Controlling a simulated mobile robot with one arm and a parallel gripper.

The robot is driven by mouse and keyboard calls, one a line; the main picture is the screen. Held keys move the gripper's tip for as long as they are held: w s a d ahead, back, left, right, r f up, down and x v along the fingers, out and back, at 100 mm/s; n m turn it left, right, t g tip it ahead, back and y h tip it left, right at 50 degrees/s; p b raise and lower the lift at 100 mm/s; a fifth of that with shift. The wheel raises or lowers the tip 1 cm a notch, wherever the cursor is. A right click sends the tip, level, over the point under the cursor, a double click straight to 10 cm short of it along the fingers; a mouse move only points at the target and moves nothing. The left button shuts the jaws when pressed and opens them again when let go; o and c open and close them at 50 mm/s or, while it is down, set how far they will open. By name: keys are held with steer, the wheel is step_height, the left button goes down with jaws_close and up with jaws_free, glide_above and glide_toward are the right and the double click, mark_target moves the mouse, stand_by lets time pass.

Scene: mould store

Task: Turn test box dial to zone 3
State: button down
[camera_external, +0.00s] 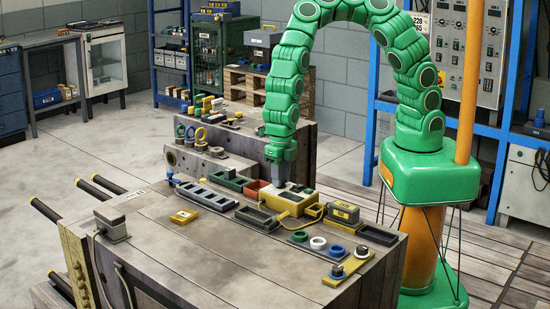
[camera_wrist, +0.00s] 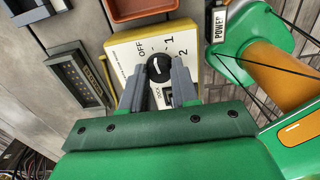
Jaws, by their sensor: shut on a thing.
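The test box (camera_wrist: 125,52) is a cream panel, seen from above in the wrist view with the marks OFF, 1 and 2. Its round black dial (camera_wrist: 158,68) sits between my fingertips. A small light mark shows on the dial, but I cannot tell clearly which zone it points to. My gripper (camera_wrist: 158,78) is shut on the dial, one grey finger on each side. My fingers hide the lower part of the panel, and I cannot make out a 3. In the external view my gripper (camera_external: 279,178) points down onto the test box (camera_external: 292,200) on the bench.
A red-brown tray (camera_wrist: 140,8) lies just beyond the box. A dark tray (camera_wrist: 78,75) lies to its left, and a block marked POWER (camera_wrist: 219,24) to its right. In the external view, coloured rings (camera_external: 318,243) lie near the bench's right end. The bench's front (camera_external: 180,250) is mostly clear.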

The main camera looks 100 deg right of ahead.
steer(key=shift+m, duration=0.3)
steer(key=m, duration=0.4)
steer(key=shift+m, duration=0.4)
steer(key=m, duration=1.2)
steer(key=shift+m, duration=0.3)
steer(key=m, duration=0.5)
steer(key=shift+m, duration=0.4)
steer(key=c, duration=0.8)
jaws_free()
steer(key=shift+c, duration=0.2)
